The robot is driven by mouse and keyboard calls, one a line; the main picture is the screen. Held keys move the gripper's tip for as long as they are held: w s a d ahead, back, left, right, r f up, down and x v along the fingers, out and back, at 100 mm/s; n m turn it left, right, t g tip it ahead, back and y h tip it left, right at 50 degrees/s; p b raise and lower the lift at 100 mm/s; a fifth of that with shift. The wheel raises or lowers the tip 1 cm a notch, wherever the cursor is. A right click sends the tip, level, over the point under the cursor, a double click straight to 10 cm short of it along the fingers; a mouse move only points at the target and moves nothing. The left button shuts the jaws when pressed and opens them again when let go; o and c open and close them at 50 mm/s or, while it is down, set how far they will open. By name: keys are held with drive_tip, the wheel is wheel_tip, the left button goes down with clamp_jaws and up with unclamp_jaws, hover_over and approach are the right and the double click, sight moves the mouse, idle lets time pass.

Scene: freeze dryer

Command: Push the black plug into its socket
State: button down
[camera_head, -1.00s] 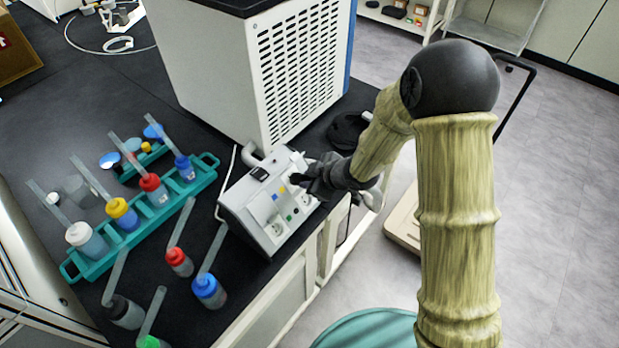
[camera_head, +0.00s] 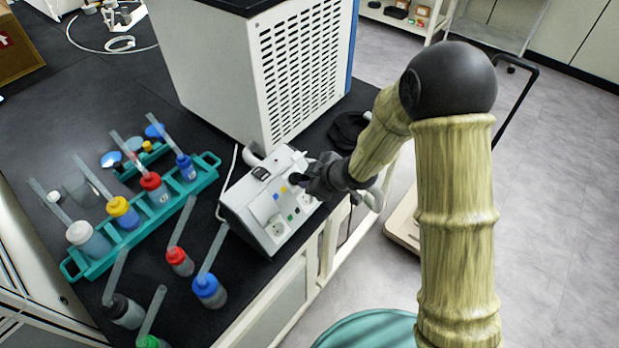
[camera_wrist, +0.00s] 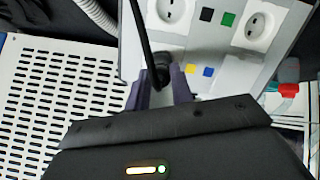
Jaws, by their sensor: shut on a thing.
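The black plug (camera_wrist: 161,62) is between the purple-grey fingers of my gripper (camera_wrist: 160,84) in the wrist view. The gripper is shut on it. A black cable (camera_wrist: 140,25) runs up from the plug. The plug is in front of the light socket panel (camera_wrist: 205,60); whether its front end touches or enters a socket is hidden. White round sockets (camera_wrist: 172,8) and (camera_wrist: 255,22) show farther up the panel. In the head view my gripper (camera_head: 301,180) is at the upper right side of the grey-white socket box (camera_head: 248,212), and the plug is too small to make out.
The white vented machine (camera_head: 215,75) stands right behind the socket box. A teal rack (camera_head: 130,232) with bottles is left of it. Loose bottles with red (camera_head: 179,256) and blue (camera_head: 208,286) caps stand in front. The table edge is close on the right.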

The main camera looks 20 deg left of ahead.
drive_tip(key=shift+w+a+f, duration=0.15)
drive_tip(key=shift+a+f, duration=0.2)
drive_tip(key=shift+a, duration=0.1)
idle(0.8)
drive_tip(key=c, duration=1.1)
unclamp_jaws()
drive_tip(key=shift+c, duration=0.2)
drive_tip(key=p+v, duration=0.2)
drive_tip(key=v, duration=0.4)
drive_tip(key=shift+d+f, duration=0.3)
drive_tip(key=shift+d, duration=0.05)
drive_tip(key=shift+w, duration=0.1)
idle(0.4)
